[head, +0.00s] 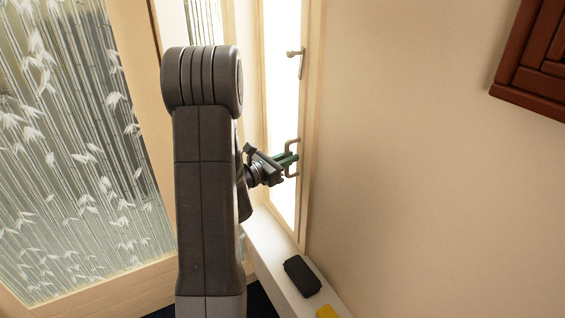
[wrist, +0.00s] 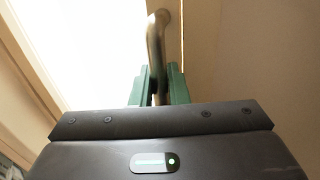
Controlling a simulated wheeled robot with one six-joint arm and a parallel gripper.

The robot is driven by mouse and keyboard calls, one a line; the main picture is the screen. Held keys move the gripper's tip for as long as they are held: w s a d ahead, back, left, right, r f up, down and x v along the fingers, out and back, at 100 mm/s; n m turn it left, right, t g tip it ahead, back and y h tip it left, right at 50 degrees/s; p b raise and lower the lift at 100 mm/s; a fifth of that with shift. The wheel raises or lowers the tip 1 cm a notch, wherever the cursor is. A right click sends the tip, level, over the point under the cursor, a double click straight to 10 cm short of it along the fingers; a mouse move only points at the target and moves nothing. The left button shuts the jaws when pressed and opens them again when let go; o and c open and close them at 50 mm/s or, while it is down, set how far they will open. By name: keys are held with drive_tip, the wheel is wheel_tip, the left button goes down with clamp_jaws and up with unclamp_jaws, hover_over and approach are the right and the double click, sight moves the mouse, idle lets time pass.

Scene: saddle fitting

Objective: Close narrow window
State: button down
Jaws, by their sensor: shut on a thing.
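The narrow window (head: 282,100) stands upright beside the beige wall, with a bright pane in a cream frame. A metal pull handle (head: 291,144) sits on the lower part of its right frame bar, and a lever handle (head: 301,62) sits higher up. My gripper (head: 290,160) is at the pull handle, its green fingers shut on it. In the wrist view the handle (wrist: 154,40) runs down between the green fingers (wrist: 158,88). Its lower end is hidden behind the gripper body. I cannot tell whether the window stands ajar.
A white sill (head: 272,262) below the window carries a black object (head: 302,276) and a yellow object (head: 327,311). A bamboo-patterned glass panel (head: 75,150) in a wooden frame stands at left. A dark red wooden frame (head: 535,75) hangs on the right wall.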

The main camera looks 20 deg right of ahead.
drive_tip(key=shift+s+d, duration=0.1)
drive_tip(key=shift+d, duration=0.3)
drive_tip(key=shift+d+r+n+t, duration=0.1)
drive_tip(key=shift+n+t, duration=0.3)
drive_tip(key=c, duration=1.5)
unclamp_jaws()
drive_tip(key=shift+d, duration=0.15)
